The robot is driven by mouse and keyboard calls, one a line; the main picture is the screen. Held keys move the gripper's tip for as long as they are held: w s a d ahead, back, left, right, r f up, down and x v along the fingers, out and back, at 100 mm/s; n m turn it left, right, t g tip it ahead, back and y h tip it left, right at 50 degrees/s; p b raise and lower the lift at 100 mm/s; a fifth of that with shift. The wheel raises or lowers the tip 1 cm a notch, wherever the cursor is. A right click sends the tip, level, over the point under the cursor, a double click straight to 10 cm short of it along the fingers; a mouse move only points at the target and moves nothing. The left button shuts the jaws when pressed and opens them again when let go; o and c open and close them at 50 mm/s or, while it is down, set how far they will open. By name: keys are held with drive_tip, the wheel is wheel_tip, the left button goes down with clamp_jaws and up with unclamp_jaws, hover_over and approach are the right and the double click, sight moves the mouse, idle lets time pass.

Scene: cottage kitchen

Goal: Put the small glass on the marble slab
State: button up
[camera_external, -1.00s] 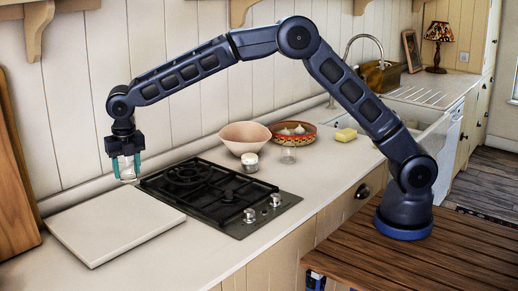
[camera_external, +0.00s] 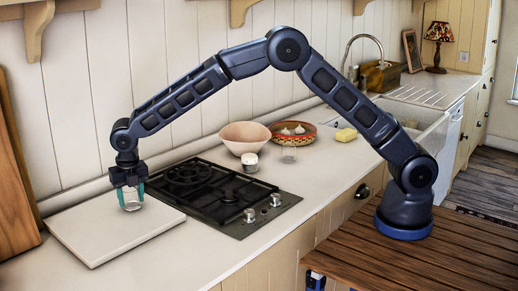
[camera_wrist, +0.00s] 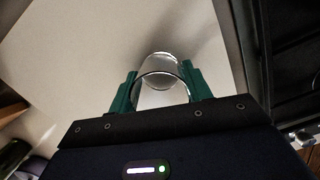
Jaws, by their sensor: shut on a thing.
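My gripper (camera_external: 131,196) is shut on a small clear glass (camera_external: 131,204), with a green finger on each side of it. The glass is over the back right part of the pale marble slab (camera_external: 108,232), low and close to its surface. I cannot tell whether its bottom touches the slab. In the wrist view the glass (camera_wrist: 160,68) shows between the two green fingers, with the slab's pale surface (camera_wrist: 90,50) behind it.
A black gas hob (camera_external: 205,190) lies right of the slab. A wooden board (camera_external: 15,165) leans at left.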

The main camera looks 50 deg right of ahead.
drive_tip(key=shift+f, duration=0.1)
drive_tip(key=o, duration=1.1)
drive_tip(key=r, duration=0.4)
drive_tip(key=s+r, duration=0.1)
drive_tip(key=r, duration=0.7)
drive_tip(key=shift+s+a+r, duration=0.1)
drive_tip(key=shift+s+a, duration=0.05)
drive_tip(key=shift+s, duration=0.05)
